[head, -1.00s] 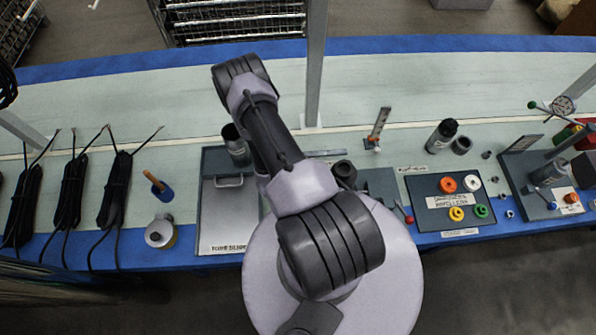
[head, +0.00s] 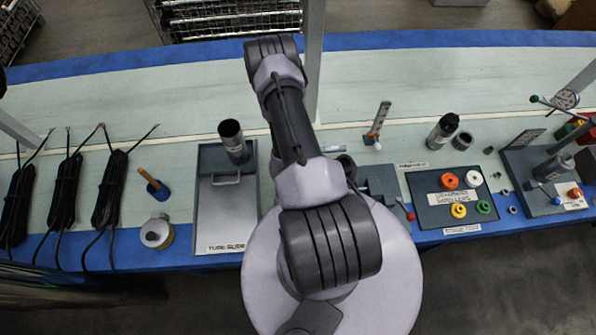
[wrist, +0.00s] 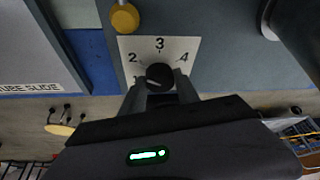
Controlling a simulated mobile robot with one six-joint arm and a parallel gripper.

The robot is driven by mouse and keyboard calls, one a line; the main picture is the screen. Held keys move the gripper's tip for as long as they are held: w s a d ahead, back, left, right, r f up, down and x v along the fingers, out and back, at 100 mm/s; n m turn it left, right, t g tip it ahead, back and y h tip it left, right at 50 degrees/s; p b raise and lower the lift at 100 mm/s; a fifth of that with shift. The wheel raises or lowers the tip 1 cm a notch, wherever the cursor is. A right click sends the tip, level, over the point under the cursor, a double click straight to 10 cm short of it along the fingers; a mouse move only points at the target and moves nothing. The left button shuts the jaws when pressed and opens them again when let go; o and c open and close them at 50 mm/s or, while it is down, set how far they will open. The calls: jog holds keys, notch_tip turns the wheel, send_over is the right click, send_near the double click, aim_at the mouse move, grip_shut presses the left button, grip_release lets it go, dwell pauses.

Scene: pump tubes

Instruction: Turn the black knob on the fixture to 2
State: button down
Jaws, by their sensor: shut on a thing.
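The black knob (wrist: 160,76) sits on a white dial plate (wrist: 186,46) on the grey fixture (wrist: 215,25) in the wrist view. The numbers 2, 3 and 4 show on the plate; the spot left of the knob, where a 1 partly shows, is mostly covered by my finger. A faint light mark lies on the knob's face, pointing roughly sideways; I cannot tell which number it meets. My gripper (wrist: 160,86) has one finger on each side of the knob and is shut on it. In the head view my arm hides the gripper and the knob.
A yellow knob (wrist: 125,18) stands just above the dial plate. The tube slide (head: 225,215) lies left of my arm with a dark cylinder (head: 233,138) on it.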

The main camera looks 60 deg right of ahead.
dwell(0.4)
jog(key=c, duration=0.9)
grip_release()
